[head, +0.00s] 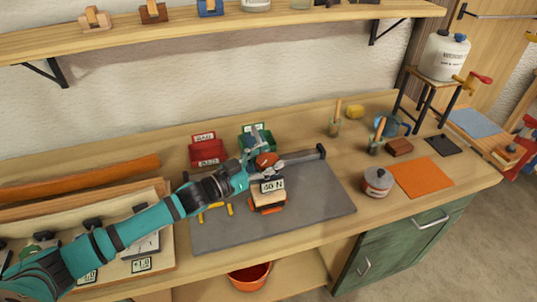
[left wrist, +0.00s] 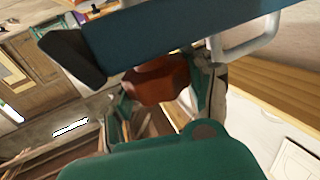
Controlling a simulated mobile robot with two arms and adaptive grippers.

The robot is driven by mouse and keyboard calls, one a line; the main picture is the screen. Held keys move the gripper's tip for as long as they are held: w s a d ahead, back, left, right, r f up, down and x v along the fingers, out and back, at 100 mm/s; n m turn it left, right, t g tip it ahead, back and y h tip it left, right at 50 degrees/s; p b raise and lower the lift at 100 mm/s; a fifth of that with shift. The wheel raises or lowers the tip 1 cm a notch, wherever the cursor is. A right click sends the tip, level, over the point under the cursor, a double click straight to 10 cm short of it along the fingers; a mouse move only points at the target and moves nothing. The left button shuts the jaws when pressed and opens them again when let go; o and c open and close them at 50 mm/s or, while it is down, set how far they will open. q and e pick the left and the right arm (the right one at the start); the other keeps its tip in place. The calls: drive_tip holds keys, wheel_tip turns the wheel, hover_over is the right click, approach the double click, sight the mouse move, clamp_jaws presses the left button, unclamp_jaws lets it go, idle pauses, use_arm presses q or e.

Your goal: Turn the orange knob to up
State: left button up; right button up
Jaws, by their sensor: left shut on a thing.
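The orange knob (head: 266,160) is above the grey mat, behind a small display sign that reads about 40 N (head: 272,185). My left gripper (head: 257,160) reaches in from the left and is shut on the knob. In the left wrist view the orange knob (left wrist: 157,83) sits between the fingers of my left gripper (left wrist: 160,95), under a wide dark blue bar that hides part of it. The knob's pointing direction cannot be made out. My right gripper is not in view.
A grey mat (head: 315,200) lies on the wooden bench. A wood and orange block (head: 267,200) stands below the sign. Red (head: 207,152) and green (head: 254,136) bins stand behind. The mat's right part is clear.

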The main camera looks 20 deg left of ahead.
use_arm(q)
drive_tip(key=n+t+y, duration=0.1)
drive_tip(key=n+y, duration=0.2)
drive_tip(key=y, duration=0.1)
drive_tip(key=n+t+y+p, duration=0.1)
drive_tip(key=n+t+y, duration=0.1)
drive_tip(key=y, duration=0.2)
drive_tip(key=shift+n, duration=0.4)
drive_tip(key=shift+y, duration=0.5)
drive_tip(key=o, duration=0.9)
drive_tip(key=shift+s, duration=0.1)
drive_tip(key=shift+o, duration=0.2)
drive_tip(key=shift+s, duration=0.1)
drive_tip(key=s+a, duration=0.1)
drive_tip(key=s, duration=1)
drive_tip(key=shift+s, duration=0.4)
drive_tip(key=shift+o, duration=0.4)
